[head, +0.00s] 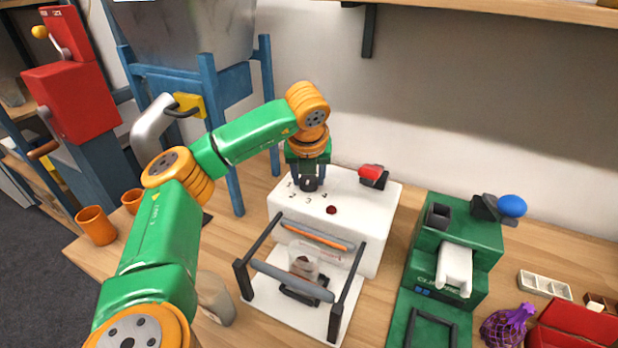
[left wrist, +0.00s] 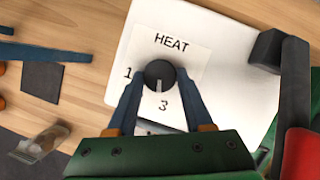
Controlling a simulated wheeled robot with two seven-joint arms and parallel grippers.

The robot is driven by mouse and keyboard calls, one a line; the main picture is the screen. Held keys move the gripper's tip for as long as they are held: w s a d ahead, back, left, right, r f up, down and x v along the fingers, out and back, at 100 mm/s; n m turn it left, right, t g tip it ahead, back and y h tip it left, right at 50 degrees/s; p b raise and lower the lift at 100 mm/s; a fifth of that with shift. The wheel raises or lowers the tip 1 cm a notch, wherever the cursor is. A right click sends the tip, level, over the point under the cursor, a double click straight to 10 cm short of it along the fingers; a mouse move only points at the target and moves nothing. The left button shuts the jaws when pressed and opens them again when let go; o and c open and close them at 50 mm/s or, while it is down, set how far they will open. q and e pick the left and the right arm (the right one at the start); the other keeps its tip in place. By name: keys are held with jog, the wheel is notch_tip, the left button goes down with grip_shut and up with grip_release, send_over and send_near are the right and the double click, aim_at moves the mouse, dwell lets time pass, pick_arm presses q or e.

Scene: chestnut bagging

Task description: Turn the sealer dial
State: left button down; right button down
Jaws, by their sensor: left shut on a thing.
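The sealer (head: 350,210) is a white box on the wooden table with numbers printed on its top. Its black heat dial (head: 308,186) sits at the back left of that top. My left gripper (head: 309,180) comes down from above and is shut on the dial. In the left wrist view, the dial (left wrist: 160,73) is between both fingers, below the word HEAT. Its pale mark points down toward the 3. The 1 shows at left; a finger seems to cover other numbers. My right gripper is out of view.
A red-tipped lever (head: 373,174) and a red button (head: 331,210) are also on the sealer top. A small bag (head: 303,262) is at the sealer's front bars. A green machine (head: 455,250) stands to the right. Orange cups (head: 96,226) stand at left.

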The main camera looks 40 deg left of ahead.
pick_arm(q)
jog(key=m+h, duration=0.1)
jog(key=m, duration=0.2)
jog(key=shift+a+t, duration=0.15)
jog(key=shift+t, duration=0.25)
jog(key=shift+s+a+m+h+p, duration=0.1)
jog(key=shift+m+h+p, duration=0.6)
jog(key=shift+m, duration=1.8)
jog(key=shift+h, duration=0.3)
jog(key=shift+c, duration=1.5)
grip_release()
jog(key=v, duration=0.7)
